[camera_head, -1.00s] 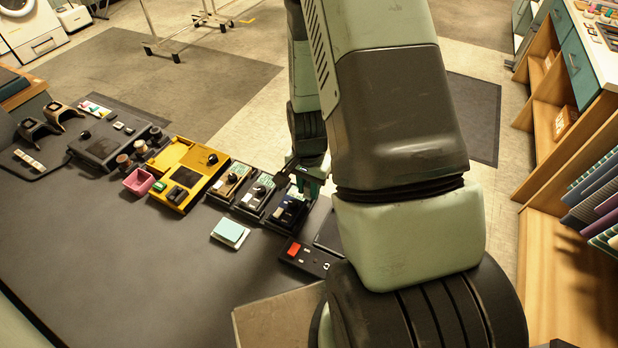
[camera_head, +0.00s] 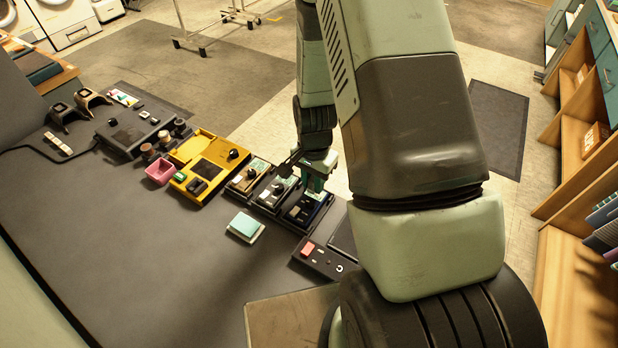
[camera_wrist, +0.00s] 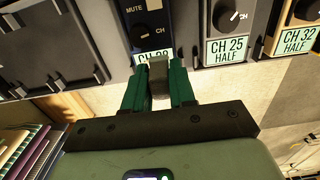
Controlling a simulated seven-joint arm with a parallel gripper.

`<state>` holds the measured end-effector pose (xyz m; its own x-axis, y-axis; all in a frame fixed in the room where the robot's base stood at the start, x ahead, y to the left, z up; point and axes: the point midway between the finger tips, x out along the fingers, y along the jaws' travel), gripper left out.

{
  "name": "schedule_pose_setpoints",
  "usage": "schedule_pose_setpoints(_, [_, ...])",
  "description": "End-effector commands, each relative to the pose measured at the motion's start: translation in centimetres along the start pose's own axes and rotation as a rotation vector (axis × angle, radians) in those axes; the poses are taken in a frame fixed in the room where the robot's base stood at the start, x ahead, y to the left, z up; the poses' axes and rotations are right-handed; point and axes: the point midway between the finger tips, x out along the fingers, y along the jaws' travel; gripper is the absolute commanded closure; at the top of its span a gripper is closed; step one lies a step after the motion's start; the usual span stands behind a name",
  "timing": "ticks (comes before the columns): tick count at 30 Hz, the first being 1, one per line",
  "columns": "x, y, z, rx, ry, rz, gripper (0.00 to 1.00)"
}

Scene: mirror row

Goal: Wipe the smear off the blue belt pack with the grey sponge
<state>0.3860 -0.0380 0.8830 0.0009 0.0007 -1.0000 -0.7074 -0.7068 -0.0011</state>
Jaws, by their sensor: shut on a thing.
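The blue belt pack (camera_head: 308,212) is the dark, rightmost pack of the row in the head view. It also shows at the top of the wrist view (camera_wrist: 149,22), with a knob and a label partly covered. My gripper (camera_wrist: 159,84) has green fingers shut on the grey sponge (camera_wrist: 158,72). The sponge overlaps the pack's label end in the wrist view; I cannot tell if it touches. In the head view my gripper (camera_head: 318,172) is over the pack's far end and the sponge cannot be made out. I cannot make out the smear.
The CH 25 pack (camera_wrist: 228,20) and CH 32 pack (camera_wrist: 295,22) stand close beside it. A yellow unit (camera_head: 207,168), pink bin (camera_head: 160,172) and black box with a red button (camera_head: 322,260) share the grey table. A pale teal pad (camera_head: 245,226) lies in front; table left of it is clear.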

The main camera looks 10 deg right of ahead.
Motion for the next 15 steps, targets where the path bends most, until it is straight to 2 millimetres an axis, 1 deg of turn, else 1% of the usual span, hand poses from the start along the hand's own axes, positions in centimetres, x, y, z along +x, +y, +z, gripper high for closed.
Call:
schedule_pose_setpoints(1, [-0.1,0.6,0.0,0.003,-0.001,0.001,0.99])
schedule_pose_setpoints(12, [-0.4,3.9,0.0,0.003,0.0,0.0,0.99])
schedule_pose_setpoints(14, [-1.0,3.8,-0.1,0.0,0.003,-0.002,0.99])
schedule_pose_setpoints(15, [-0.3,3.8,-0.1,0.0,0.0,0.0,0.99])
